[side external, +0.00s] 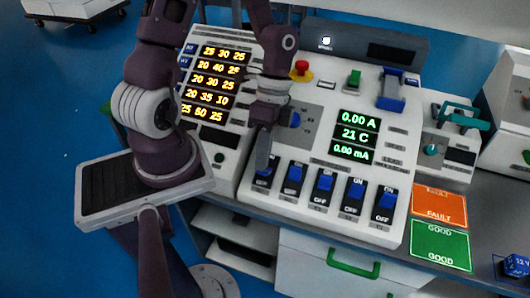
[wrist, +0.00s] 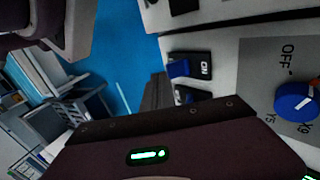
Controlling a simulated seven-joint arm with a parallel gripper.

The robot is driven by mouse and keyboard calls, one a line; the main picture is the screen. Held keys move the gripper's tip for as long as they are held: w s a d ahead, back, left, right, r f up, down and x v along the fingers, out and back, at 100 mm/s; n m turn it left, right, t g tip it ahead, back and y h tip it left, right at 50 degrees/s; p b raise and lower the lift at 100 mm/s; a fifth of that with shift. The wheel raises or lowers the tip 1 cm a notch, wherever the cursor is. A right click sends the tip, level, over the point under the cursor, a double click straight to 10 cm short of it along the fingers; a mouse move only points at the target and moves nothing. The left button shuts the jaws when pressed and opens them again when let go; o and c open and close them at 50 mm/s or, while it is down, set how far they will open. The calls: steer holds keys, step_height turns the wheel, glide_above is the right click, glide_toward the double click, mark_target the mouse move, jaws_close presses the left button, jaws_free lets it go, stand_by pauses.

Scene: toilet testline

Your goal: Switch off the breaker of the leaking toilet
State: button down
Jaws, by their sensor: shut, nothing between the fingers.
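A row of breakers with blue levers runs along the front of the white console (side external: 225,178) in the side view. Each has ON above and OFF below; the levers that show clearly, like the second from left (side external: 295,173) and the rightmost (side external: 387,199), sit toward ON. My gripper (side external: 263,170) is shut and empty, pointing down in front of the leftmost breaker (side external: 265,183) and partly covering it. I cannot tell whether it touches. In the wrist view, a breaker with a blue lever (wrist: 178,69) lies beyond my gripper body. I cannot make out a toilet.
A green display (side external: 355,137) reads 0.00 A, 21 C and 0.00 mA. A panel of orange number rows (side external: 213,85) stands left. A blue knob (wrist: 295,101), red button (side external: 302,68) and blue clamp (side external: 391,98) stick up. FAULT (side external: 439,204) and GOOD (side external: 441,246) plates lie right.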

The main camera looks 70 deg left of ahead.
steer(key=s+d+r, duration=0.3)
steer(key=s+r, duration=0.1)
steer(key=r, duration=0.4)
steer(key=shift+d+r, duration=0.2)
steer(key=shift+d, duration=0.2)
step_height(320, 180, up, 12)
steer(key=a+n+t+y, duration=0.2)
steer(key=n+t+y, duration=0.1)
steer(key=n+t, duration=0.5)
steer(key=shift+a+r+n+t, duration=0.25)
steer(key=shift+a+n+t, duration=0.15)
steer(key=shift+n, duration=0.1)
steer(key=c, duration=2.2)
jaws_free()
